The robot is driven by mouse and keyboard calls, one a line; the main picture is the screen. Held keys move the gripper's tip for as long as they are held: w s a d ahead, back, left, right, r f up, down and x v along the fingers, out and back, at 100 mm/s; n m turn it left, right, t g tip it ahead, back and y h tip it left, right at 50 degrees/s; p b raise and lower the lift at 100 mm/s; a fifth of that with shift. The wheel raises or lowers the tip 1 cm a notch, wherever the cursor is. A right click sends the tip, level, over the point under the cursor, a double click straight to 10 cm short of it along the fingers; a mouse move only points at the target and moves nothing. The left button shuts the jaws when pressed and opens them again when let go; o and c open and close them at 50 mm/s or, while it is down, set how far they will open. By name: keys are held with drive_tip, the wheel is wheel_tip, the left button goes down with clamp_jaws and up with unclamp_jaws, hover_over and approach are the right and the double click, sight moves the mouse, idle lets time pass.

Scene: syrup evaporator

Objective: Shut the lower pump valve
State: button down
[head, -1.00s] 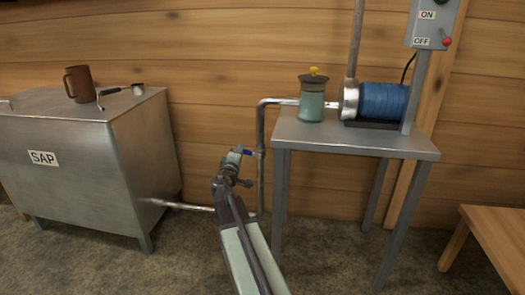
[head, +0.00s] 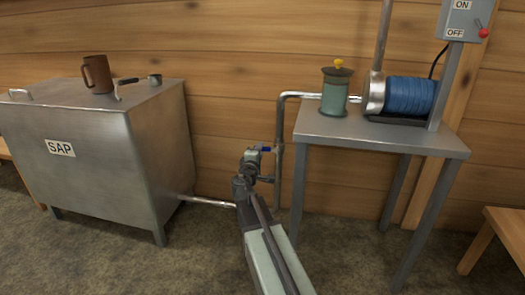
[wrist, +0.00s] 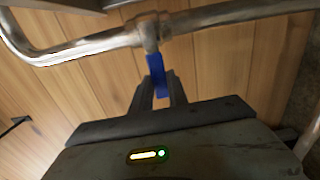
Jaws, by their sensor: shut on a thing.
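The valve's blue handle (wrist: 156,75) sits between my gripper's two dark fingers (wrist: 160,92) in the wrist view. My gripper is shut on it. The handle sticks out from a metal valve body (wrist: 150,37) on the pipe, across the pipe's run. In the head view the blue handle (head: 266,149) shows as a small patch left of the vertical pipe (head: 278,175), at the end of my arm. My gripper (head: 263,154) partly covers it there.
A steel tank marked SAP (head: 95,165) stands at left, with a brown mug (head: 98,73) and a ladle (head: 140,79) on top. A grey table (head: 385,136) at right carries a green canister (head: 334,95) and a blue pump motor (head: 410,97). A wooden bench (head: 500,235) is at far right.

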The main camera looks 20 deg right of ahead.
drive_tip(key=c, duration=1.3)
unclamp_jaws()
drive_tip(key=shift+s+a, duration=0.1)
drive_tip(key=shift+a, duration=0.05)
drive_tip(key=shift+a, duration=0.1)
drive_tip(key=v, duration=0.7)
drive_tip(key=shift+s+a, duration=0.2)
drive_tip(key=shift+s, duration=0.1)
